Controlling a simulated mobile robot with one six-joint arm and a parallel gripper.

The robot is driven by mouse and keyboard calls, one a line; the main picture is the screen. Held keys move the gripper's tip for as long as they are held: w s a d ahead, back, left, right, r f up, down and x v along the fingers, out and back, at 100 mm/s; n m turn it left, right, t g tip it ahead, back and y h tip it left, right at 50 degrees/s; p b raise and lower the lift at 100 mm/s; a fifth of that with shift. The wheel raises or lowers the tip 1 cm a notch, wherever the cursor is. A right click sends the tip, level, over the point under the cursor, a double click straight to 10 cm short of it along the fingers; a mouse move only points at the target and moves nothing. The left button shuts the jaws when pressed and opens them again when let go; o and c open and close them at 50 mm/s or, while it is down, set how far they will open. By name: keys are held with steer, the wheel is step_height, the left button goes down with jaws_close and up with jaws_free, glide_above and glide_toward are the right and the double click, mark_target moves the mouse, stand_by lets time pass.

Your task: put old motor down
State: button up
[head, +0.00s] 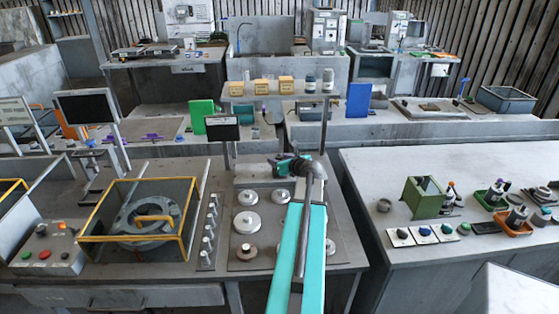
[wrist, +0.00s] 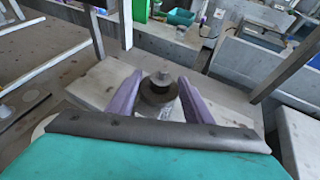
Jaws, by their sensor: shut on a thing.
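My gripper (wrist: 159,82) shows in the wrist view as two purple fingers, one on each side of the old motor (wrist: 157,92). The motor is a dark round body with a lighter grey hub on top, and the fingers are shut on it. It looks upright, over a pale block (wrist: 105,82); I cannot tell whether it touches the block. In the head view my teal arm reaches forward over the middle bench, and my gripper (head: 287,164) is at its far end. The motor cannot be made out there.
A yellow-framed guard box (head: 140,220) stands further left. A bench post (head: 325,115) rises close behind my gripper. The right bench (head: 400,165) has free room at its back left.

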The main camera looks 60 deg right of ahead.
steer(key=o, duration=1.4)
steer(key=shift+s+r, duration=0.1)
steer(key=b+v, duration=0.2)
steer(key=v, duration=0.9)
steer(key=shift+s+a+b, duration=0.25)
steer(key=shift+s+b, duration=0.05)
steer(key=shift+b, duration=0.05)
steer(key=shift+r, duration=0.2)
